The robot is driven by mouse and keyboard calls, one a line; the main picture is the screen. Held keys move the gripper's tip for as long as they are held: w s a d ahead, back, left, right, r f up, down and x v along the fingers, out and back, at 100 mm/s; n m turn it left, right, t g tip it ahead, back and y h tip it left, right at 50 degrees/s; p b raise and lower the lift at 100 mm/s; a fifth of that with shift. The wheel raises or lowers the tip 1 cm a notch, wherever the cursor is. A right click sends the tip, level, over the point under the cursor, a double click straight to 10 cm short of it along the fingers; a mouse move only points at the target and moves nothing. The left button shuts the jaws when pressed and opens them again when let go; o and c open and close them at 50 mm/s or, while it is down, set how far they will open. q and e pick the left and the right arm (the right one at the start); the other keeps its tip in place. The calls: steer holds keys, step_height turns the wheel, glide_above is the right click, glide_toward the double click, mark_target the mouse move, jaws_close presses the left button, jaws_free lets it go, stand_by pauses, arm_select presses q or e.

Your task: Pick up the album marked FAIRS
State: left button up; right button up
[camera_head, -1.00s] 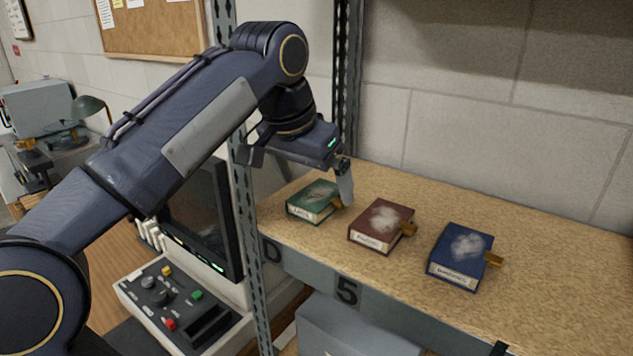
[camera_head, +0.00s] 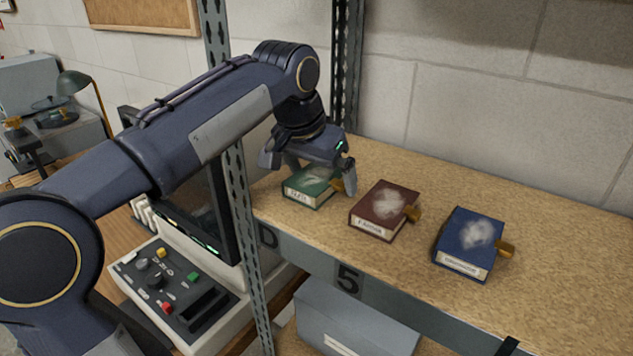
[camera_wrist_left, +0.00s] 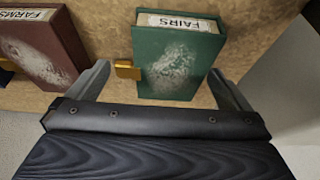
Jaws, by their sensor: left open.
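The album marked FAIRS is a green, book-like box (camera_head: 310,188) with a dusty patch and a brass clasp, lying flat at the left end of the shelf. In the left wrist view the green album (camera_wrist_left: 175,62) shows its FAIRS label at the top edge. My left gripper (camera_head: 312,182) is above and behind this album, its jaws apart. In the wrist view the two fingers of my left gripper (camera_wrist_left: 163,85) stand wide on either side of the album, with nothing held. My right gripper is not in view.
A dark red album (camera_head: 384,212), labelled FARMS in the wrist view (camera_wrist_left: 45,45), lies to the right of the green one. A blue album (camera_head: 468,243) lies further right. A metal shelf post (camera_head: 243,200) stands left of the albums. The shelf's right part (camera_head: 570,240) is clear.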

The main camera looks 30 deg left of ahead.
arm_select(q)
steer(key=shift+c, duration=0.4)
steer(key=c, duration=0.8)
